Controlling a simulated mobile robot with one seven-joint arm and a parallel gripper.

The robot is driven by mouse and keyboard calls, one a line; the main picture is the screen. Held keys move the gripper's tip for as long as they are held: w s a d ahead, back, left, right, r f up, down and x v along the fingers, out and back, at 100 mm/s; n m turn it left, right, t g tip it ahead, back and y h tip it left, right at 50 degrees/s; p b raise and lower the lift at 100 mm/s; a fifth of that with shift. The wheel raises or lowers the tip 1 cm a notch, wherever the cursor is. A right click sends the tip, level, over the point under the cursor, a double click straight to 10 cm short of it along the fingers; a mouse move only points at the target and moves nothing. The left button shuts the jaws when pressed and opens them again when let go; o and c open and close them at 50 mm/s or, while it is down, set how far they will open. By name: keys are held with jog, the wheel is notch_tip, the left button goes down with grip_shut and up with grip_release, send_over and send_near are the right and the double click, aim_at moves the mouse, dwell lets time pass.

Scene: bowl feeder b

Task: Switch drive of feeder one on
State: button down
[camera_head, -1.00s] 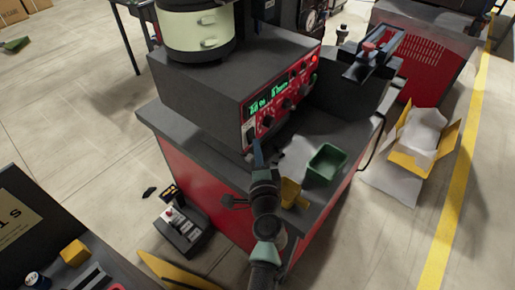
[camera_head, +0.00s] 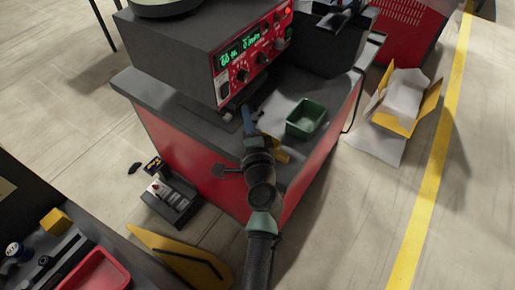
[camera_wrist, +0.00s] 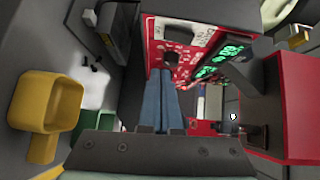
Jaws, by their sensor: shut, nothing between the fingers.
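The feeder's drive unit (camera_head: 185,50) is a dark box on the bench with a red front panel (camera_head: 245,64). The panel bears a lit green display (camera_head: 237,51), dark knobs and a red lamp (camera_head: 288,11). A pale and dark rectangular part (camera_head: 222,85), perhaps a switch, sits at the panel's left end. My gripper (camera_head: 246,112) is in front of the panel's lower left part. Its blue fingers (camera_wrist: 163,104) are shut and empty, pointing at the red panel (camera_wrist: 165,52). A dark knob (camera_wrist: 171,59) shows just beyond the fingertips. I cannot tell whether they touch the panel.
A green bin (camera_head: 306,119) stands right of my gripper on the bench. A yellow scoop-like container (camera_wrist: 45,105) is beside it. A small control box (camera_head: 170,199) with switches is on the floor at left. A yellow carton (camera_head: 402,101) lies open at right.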

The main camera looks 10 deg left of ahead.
jog(key=v, duration=0.8)
jog(key=shift+s+a+f+b, duration=0.2)
jog(key=shift+f+b, duration=0.2)
jog(key=shift+f, duration=0.2)
